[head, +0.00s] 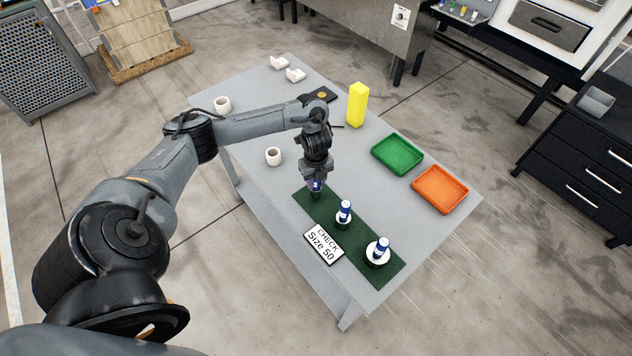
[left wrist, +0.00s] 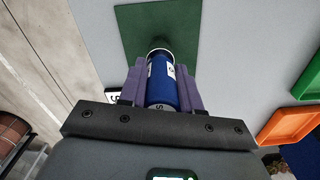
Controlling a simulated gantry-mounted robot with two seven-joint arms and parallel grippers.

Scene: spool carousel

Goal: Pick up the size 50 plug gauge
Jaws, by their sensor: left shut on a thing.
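My left gripper (head: 316,187) points down at the far left end of the dark green mat (head: 364,234). In the left wrist view its purple fingers (left wrist: 161,75) are shut on the blue handle of a plug gauge (left wrist: 163,88). The gauge is upright; its lower end is mostly hidden, so I cannot tell whether it is clear of the mat. Its size marking is not legible. Two other blue-handled gauges, a middle one (head: 344,211) and a wider one at the right (head: 379,250), stand on the mat. A sign (head: 323,245) reads "CHECK Size 50". My right gripper is out of view.
A green tray (head: 398,154) and an orange tray (head: 440,189) lie right of the mat. A yellow block (head: 357,105) stands behind. Bare grey table lies between mat and trays.

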